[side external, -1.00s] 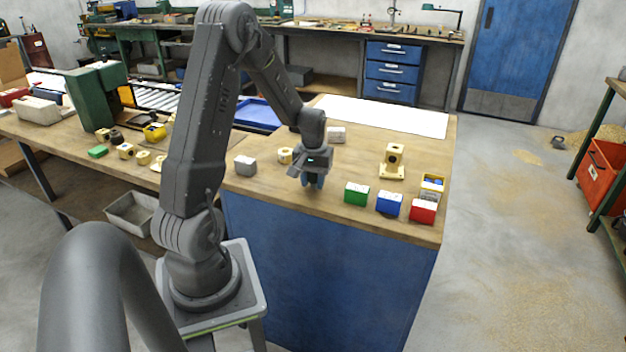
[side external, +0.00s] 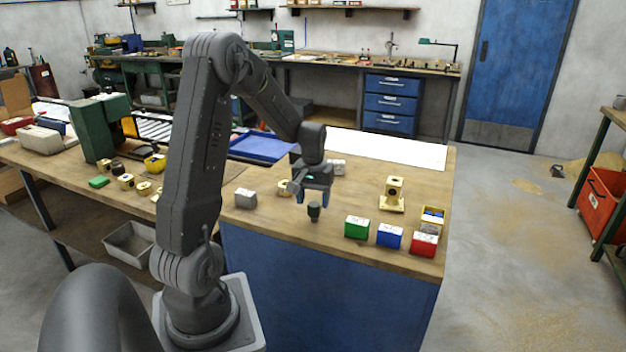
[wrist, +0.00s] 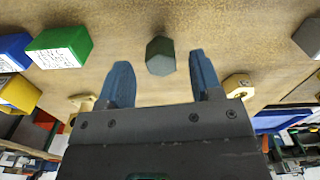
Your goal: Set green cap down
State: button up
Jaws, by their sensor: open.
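The green cap (side external: 314,211) is dark green and stands upright on the wooden bench top near its front edge, left of the green box. In the wrist view the cap (wrist: 160,55) shows its six-sided end, between and beyond the fingertips. My gripper (side external: 314,194) is just above the cap, blue fingers pointing down. In the wrist view the fingers are spread wide, with a clear gap on each side of the cap. The gripper is open, empty and apart from the cap.
Green (side external: 357,228), blue (side external: 389,236) and red (side external: 424,244) boxes stand to the right along the front edge. A brass fixture (side external: 393,193) stands behind them. A grey block (side external: 245,199) lies to the left. The bench around the cap is clear.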

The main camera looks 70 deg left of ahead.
aim_at(313, 206)
notch_tip(313, 206, up, 7)
jog(key=shift+f, duration=0.1)
jog(key=s+d+r+m+t+y, duration=0.15)
jog(key=d+r, duration=0.25)
jog(key=d, duration=0.4)
jog(key=w+d+r+m+t+h, duration=0.1)
jog(key=d+r+m, duration=0.2)
jog(key=d, duration=0.4)
jog(key=s+d+r+m+t, duration=0.2)
jog(key=s+d+m, duration=0.4)
jog(key=s+d, duration=0.3)
jog(key=shift+s+d+t, duration=0.4)
jog(key=shift+d+t, duration=0.15)
jog(key=shift+d, duration=1.6)
jog(key=shift+r, duration=0.1)
